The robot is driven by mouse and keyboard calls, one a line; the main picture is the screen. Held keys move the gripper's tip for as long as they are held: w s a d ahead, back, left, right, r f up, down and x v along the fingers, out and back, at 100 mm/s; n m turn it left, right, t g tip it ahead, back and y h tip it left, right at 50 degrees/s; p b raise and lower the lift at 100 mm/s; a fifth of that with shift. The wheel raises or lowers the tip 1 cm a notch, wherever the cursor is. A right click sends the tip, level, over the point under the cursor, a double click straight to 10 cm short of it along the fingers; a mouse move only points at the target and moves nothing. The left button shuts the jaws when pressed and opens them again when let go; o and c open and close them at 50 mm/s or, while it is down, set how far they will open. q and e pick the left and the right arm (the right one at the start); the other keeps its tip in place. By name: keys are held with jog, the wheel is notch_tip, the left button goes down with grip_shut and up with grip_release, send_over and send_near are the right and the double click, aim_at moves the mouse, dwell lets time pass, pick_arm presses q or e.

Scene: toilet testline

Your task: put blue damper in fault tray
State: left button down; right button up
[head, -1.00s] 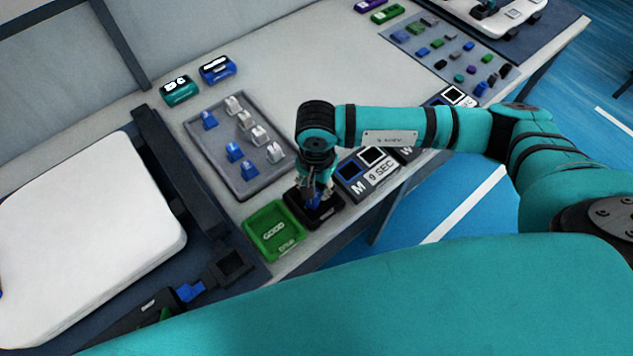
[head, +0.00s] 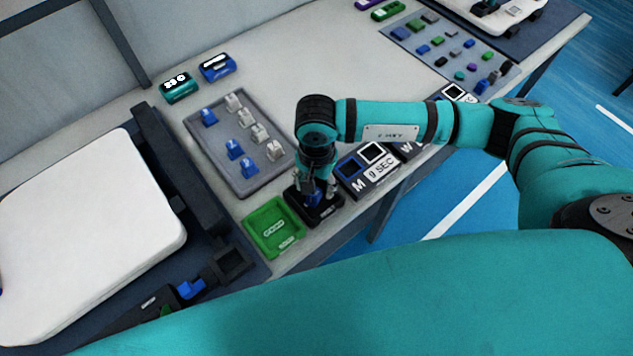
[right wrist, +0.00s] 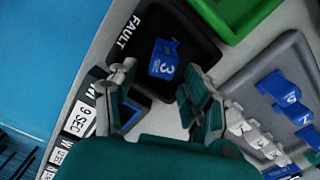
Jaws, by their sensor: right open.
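A blue damper (right wrist: 164,62) marked 3 lies in the black fault tray (right wrist: 192,28), whose rim reads FAULT. In the head view the damper (head: 315,199) is partly hidden under my right gripper (head: 316,186), inside the fault tray (head: 328,214). My right gripper (right wrist: 160,76) is open, its two fingers apart on either side of the damper in the picture and not closed on it. My left gripper is in neither view.
A green GOOD tray (head: 273,228) stands left of the fault tray. A grey tray (head: 206,160) behind holds several blue and white dampers. A 9 SEC panel (head: 382,170) is close on the right.

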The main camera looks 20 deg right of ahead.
notch_tip(320, 180, up, 11)
jog(key=b, duration=0.1)
jog(key=shift+r+b, duration=0.2)
jog(key=shift+b, duration=0.15)
